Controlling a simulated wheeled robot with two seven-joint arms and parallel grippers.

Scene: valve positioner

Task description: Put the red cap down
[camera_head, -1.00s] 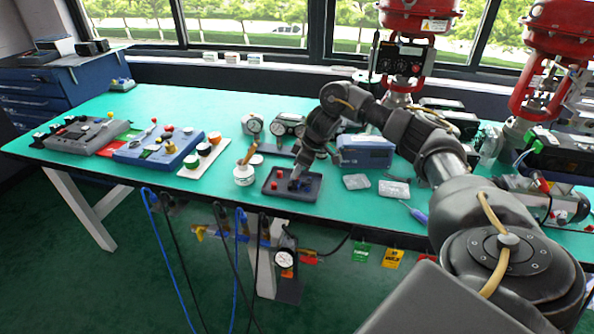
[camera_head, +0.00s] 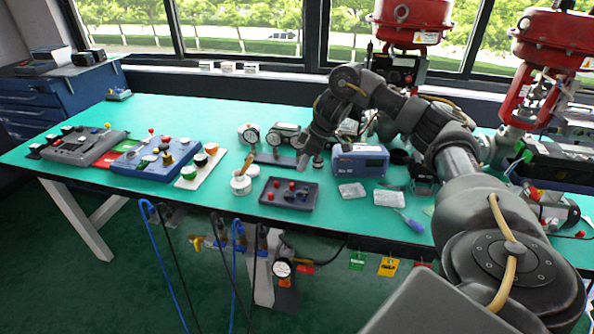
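A dark shallow tray (camera_head: 312,203) lies near the front edge of the green table. Small red caps (camera_head: 271,196) and darker pieces sit in it. One red cap (camera_head: 291,186) is near the tray's back middle. My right gripper (camera_head: 302,164) points down just above the tray's back edge, apart from the caps in the tray. Its fingertips are small and dark, so I cannot tell whether they are open or shut, and no red cap shows between them. My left gripper is not in view.
A white pot (camera_head: 241,186) with a brush stands left of the tray. A blue-grey box (camera_head: 361,160) stands behind it to the right. Clear packets (camera_head: 352,191) lie to its right. Gauges stand behind, and button panels (camera_head: 155,157) are at left.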

